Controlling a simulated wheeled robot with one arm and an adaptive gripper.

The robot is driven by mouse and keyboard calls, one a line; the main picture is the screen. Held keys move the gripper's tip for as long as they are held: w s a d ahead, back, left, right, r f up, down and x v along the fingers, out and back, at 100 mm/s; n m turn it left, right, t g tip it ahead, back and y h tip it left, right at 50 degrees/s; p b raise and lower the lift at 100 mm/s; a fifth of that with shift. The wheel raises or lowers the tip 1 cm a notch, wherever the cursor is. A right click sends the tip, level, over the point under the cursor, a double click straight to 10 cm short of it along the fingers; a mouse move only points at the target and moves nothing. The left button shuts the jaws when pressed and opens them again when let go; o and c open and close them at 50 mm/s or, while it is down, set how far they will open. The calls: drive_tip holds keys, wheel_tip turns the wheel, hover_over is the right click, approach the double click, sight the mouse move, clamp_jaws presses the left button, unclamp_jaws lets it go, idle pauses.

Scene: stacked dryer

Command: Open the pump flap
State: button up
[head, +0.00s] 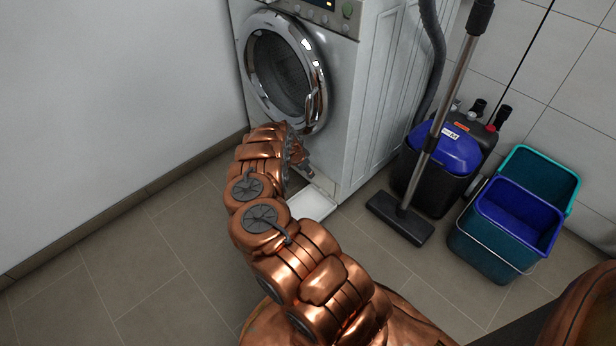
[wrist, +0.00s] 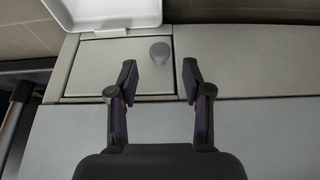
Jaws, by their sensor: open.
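The pump flap (head: 313,203) is a white panel at the bottom front of the dryer (head: 385,90). It is swung down and sticks out from the front, low over the floor. In the wrist view the flap (wrist: 105,12) is at the top, folded away from the grey panel (wrist: 105,68) of its opening. A grey rounded knob or lever (wrist: 160,52) shows on that panel. My gripper (wrist: 159,76) is open and empty, its fingers on either side below the knob. In the head view my gripper (head: 303,163) is partly hidden by my arm, just above the flap.
The dryer's round chrome door (head: 285,70) is shut above my gripper. A vacuum cleaner (head: 440,160) with its floor head (head: 400,218) and blue and teal buckets (head: 510,215) stand to the right. A white wall (head: 110,90) is on the left. Floor at lower left is clear.

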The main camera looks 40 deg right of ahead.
sight(320, 182)
drive_tip(key=shift+b+x, duration=0.55)
drive_tip(key=shift+x, duration=1.3)
clamp_jaws()
